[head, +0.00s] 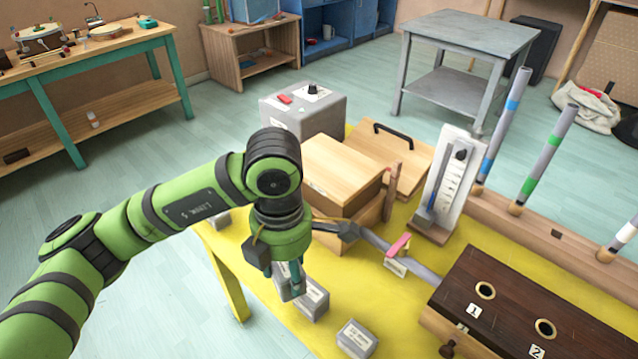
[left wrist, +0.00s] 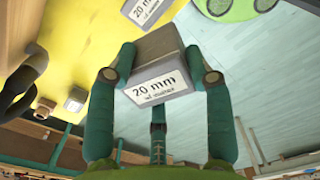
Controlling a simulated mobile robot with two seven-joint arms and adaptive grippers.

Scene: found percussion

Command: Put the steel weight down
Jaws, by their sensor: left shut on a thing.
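The steel weight (head: 315,304) is a grey block with a white label. In the left wrist view the label on the weight (left wrist: 158,88) reads "20 mm" above smaller text. My left gripper (head: 291,284) points down over the front of the yellow table (head: 268,318). Its teal fingers (left wrist: 157,78) are shut on the weight, one on each side. I cannot tell whether the weight's underside touches the table. My right gripper is not in view.
A second grey labelled block (head: 356,338) sits to the right on the table. A wooden box (head: 340,170) stands behind, and a dark board (head: 530,310) with numbered holes is at the right. Some yellow tabletop is bare around the weight.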

